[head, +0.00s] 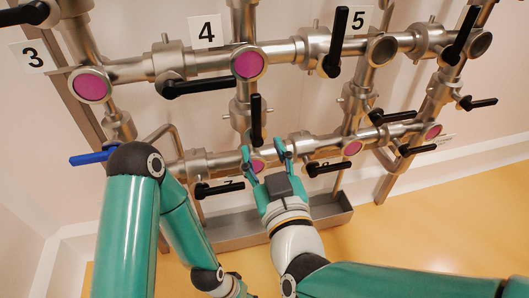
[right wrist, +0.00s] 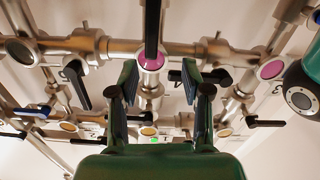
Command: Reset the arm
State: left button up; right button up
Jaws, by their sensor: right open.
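My right gripper (head: 264,160) is open and empty in the head view, its two fingers pointing up toward the lower pipe. In the right wrist view its fingers (right wrist: 166,85) stand apart, with a pink sight glass (right wrist: 151,58) and a black valve handle (right wrist: 152,22) showing between and above them. In the head view an upright black handle (head: 256,118) stands just above the fingers; I cannot tell whether they touch anything. My left arm (head: 128,215) comes up at the left and bends down; its gripper tip is cut off at the bottom edge.
A steel pipe frame (head: 126,70) with several black-handled valves and pink sight glasses (head: 248,64) fills the upper view. A blue handle (head: 92,158) sits close beside my left arm. A grey trough (head: 322,215) lies below the pipes. The yellow floor (head: 440,215) is clear at right.

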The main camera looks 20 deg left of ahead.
jog(key=shift+w, duration=0.1)
dwell(0.6)
jog(key=w+d+f+m+g+h, duration=0.2)
jog(key=w+d+f+h, duration=0.25)
jog(key=d+f, duration=0.6)
jog(key=w+d+f+m+g+h, duration=0.25)
jog(key=w+d+f, duration=0.4)
jog(key=f, duration=0.65)
jog(key=s+d+f+m+g, duration=0.15)
jog(key=s+d+f, duration=0.25)
jog(key=f, duration=0.4)
jog(key=s+d+f+g, duration=0.2)
jog(key=s+d+f, duration=0.3)
jog(key=f, duration=0.2)
jog(key=s+f+m+g, duration=0.2)
jog(key=s+f+g, duration=0.2)
jog(key=s+f, duration=0.45)
jog(key=s+a+g+y, duration=0.2)
jog(key=s+a+g, duration=0.1)
jog(key=s, duration=0.3)
notch_tip(320, 180, up, 18)
jog(key=m+p, duration=0.1)
jog(key=p, duration=1.7)
jog(key=shift+s+r, duration=0.2)
jog(key=shift+s, duration=0.1)
